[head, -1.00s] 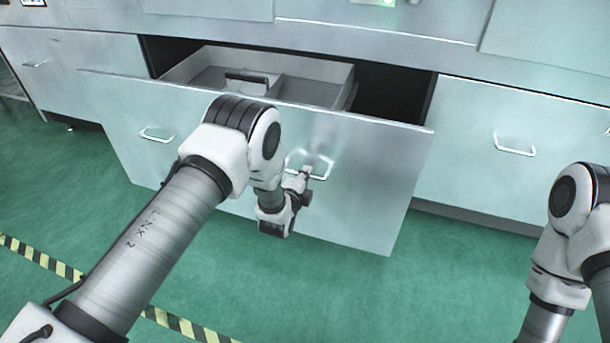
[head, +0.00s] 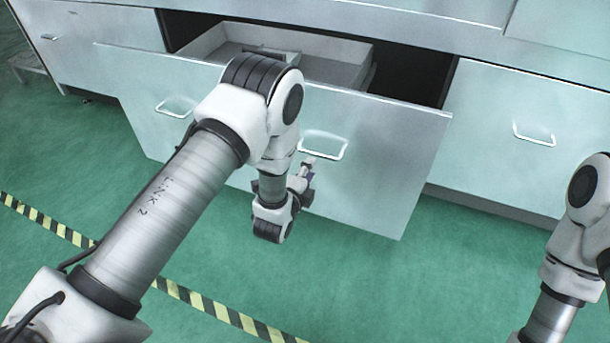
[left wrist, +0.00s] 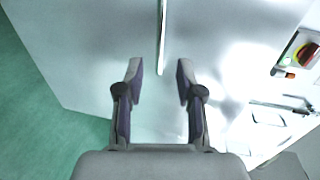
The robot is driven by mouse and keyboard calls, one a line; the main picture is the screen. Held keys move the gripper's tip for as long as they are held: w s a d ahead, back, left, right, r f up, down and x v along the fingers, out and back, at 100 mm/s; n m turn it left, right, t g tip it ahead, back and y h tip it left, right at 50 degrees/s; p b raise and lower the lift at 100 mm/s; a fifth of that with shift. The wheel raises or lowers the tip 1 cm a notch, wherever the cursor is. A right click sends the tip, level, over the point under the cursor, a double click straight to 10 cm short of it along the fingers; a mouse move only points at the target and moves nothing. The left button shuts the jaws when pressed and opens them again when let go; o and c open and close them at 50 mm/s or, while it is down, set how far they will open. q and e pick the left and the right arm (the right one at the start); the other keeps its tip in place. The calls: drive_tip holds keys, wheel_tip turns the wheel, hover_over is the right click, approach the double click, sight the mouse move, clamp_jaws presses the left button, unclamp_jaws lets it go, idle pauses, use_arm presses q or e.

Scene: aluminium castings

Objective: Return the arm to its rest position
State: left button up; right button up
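My left arm (head: 180,200) reaches in from the left in the head view, in front of an open drawer (head: 390,160). My left gripper (head: 308,168) is small there, just below and in front of the drawer's right handle (head: 323,146). In the left wrist view the gripper (left wrist: 159,75) is open, its two fingers apart with nothing between them. The handle (left wrist: 162,40) lies beyond the fingertips, apart from them. My right arm (head: 565,260) shows at the right edge; its gripper is out of view.
The drawer holds a grey divided tray (head: 325,72), partly hidden by my arm. A left handle (head: 176,107) is on the same front. A closed cabinet front (head: 520,110) stands to the right. Green floor with a striped tape line (head: 190,298) lies open before the drawer.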

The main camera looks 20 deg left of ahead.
use_arm(q)
drive_tip(key=v, duration=0.3)
drive_tip(key=shift+s, duration=0.2)
drive_tip(key=s+a+f+n+g+y, duration=0.1)
drive_tip(key=s+a+f+n+g, duration=0.25)
drive_tip(key=s+f, duration=0.4)
drive_tip(key=s+a+f+n+g, duration=0.2)
drive_tip(key=s+f+n+g, duration=0.25)
drive_tip(key=s, duration=0.55)
drive_tip(key=s+f+n+g, duration=0.3)
drive_tip(key=s+n+g, duration=0.5)
drive_tip(key=s, duration=0.8)
wheel_tip(320, 180, up, 23)
drive_tip(key=n+p, duration=0.2)
drive_tip(key=p, duration=2.1)
drive_tip(key=shift+d+n, duration=0.4)
